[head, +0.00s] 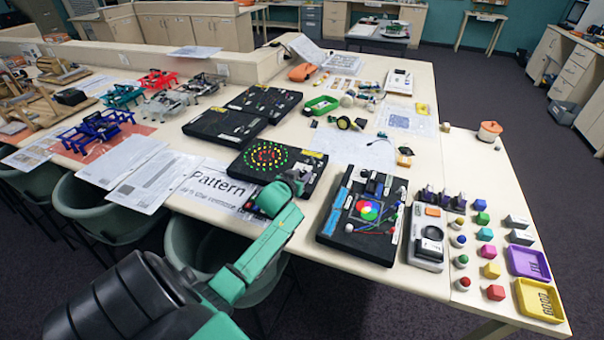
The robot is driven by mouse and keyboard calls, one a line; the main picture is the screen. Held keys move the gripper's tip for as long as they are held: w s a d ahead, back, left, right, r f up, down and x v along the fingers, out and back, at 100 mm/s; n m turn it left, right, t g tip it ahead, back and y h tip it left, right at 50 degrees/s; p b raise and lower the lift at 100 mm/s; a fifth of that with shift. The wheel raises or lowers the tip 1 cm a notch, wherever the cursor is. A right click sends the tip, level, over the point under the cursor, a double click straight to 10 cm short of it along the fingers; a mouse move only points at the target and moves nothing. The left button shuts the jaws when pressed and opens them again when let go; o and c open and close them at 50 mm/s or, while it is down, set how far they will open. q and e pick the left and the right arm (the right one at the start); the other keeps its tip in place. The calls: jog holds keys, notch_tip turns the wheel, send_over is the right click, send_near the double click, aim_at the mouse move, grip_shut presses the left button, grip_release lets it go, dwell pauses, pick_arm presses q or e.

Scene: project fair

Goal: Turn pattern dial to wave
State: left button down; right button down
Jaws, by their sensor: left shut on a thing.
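The pattern board (248,173) is a black panel near the table's front edge. A ring display (267,156) on it glows with red, yellow and green dots. A paper sign (215,185) reading "Pattern" lies in front of it. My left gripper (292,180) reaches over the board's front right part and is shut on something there. This is likely the pattern dial, but the gripper hides it, so its setting cannot be read. My right gripper is not in view.
Another black board (345,240) with a colour wheel stands close to the right. Beyond it are a grey device (425,250), small coloured blocks, a purple tray (528,263) and a yellow tray (540,298). Two dark boards (225,127) lie behind. Chairs (195,245) stand along the front edge.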

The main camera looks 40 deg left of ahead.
pick_arm(q)
jog(key=shift+s+a+r+m+h+p, duration=0.1)
jog(key=shift+a+r+m+h+p, duration=0.1)
jog(key=shift+m+h+p, duration=0.45)
jog(key=shift+a+f+m+h, duration=0.1)
jog(key=shift+m+h, duration=0.25)
jog(key=shift+h, duration=0.1)
jog(key=shift+a+f+m+h, duration=0.1)
jog(key=shift+f+m+h, duration=0.05)
jog(key=shift+m+h, duration=0.25)
jog(key=m+h+b, duration=0.1)
jog(key=h+b, duration=0.1)
jog(key=b, duration=0.1)
jog(key=m+h+b, duration=0.1)
jog(key=m+b, duration=0.1)
jog(key=b, duration=0.1)
jog(key=shift+a+f+h+b, duration=0.1)
jog(key=shift+a+h+b, duration=0.2)
jog(key=shift+h, duration=0.1)
jog(key=shift+m+h+b, duration=0.4)
jog(key=shift+m+h, duration=0.7)
jog(key=shift+h, duration=0.1)
jog(key=shift+m+g+h, duration=0.3)
jog(key=shift+h, duration=0.1)
jog(key=c, duration=0.5)
grip_release()
